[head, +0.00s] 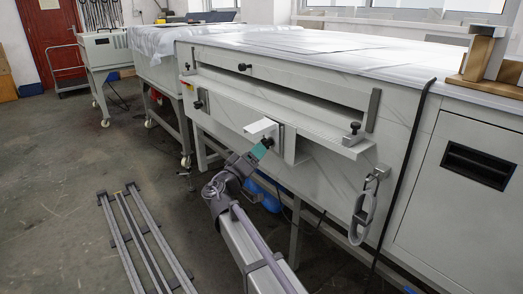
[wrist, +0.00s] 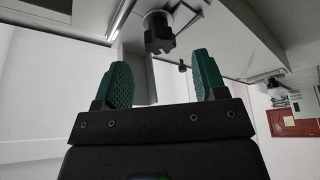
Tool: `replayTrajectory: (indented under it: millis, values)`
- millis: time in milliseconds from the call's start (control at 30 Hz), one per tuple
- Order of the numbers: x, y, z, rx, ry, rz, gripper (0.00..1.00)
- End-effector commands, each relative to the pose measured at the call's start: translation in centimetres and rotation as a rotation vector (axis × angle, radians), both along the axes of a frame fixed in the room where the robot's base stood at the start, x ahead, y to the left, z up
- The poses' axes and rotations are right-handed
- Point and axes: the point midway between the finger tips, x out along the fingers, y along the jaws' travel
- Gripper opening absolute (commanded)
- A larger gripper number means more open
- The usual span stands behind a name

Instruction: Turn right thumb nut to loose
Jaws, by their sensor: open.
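A dark lobed thumb nut (wrist: 158,32) shows in the wrist view just beyond my fingertips, near the middle at the top. In the head view a small dark nut (head: 268,142) sits beside a white bracket (head: 262,127) on the machine's front, at my fingertips. My gripper (head: 262,151) points up at it with teal fingers. In the wrist view the gripper (wrist: 165,80) has its two fingers wide apart and nothing between them. Another dark nut (head: 355,127) stands on the right end of the front shelf, and one (head: 199,104) is at the left.
The long front shelf (head: 310,138) runs above my gripper. A grey looped handle (head: 362,215) hangs at the right, and a black cable (head: 408,160) runs down the front. Blue objects (head: 264,192) lie under the machine. The floor (head: 60,190) at left is mostly free beside metal rails (head: 140,240).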

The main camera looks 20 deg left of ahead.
Motion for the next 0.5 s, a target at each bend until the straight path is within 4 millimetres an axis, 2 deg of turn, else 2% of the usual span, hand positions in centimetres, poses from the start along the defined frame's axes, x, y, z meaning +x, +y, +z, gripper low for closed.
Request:
replayTrajectory:
  millis: [33,100,200,300,500]
  values:
    - [-1.4,0.3,-0.8,0.0,0.0,0.004,0.65]
    - [-2.9,0.7,-1.2,-0.001,0.0,0.003,0.65]
    - [-4.5,1.2,-1.6,0.0,0.0,0.001,0.65]
    - [-5.3,1.4,-1.7,0.0,0.0,0.001,0.65]
    - [-5.4,1.5,-1.6,-0.001,0.001,0.0,0.65]
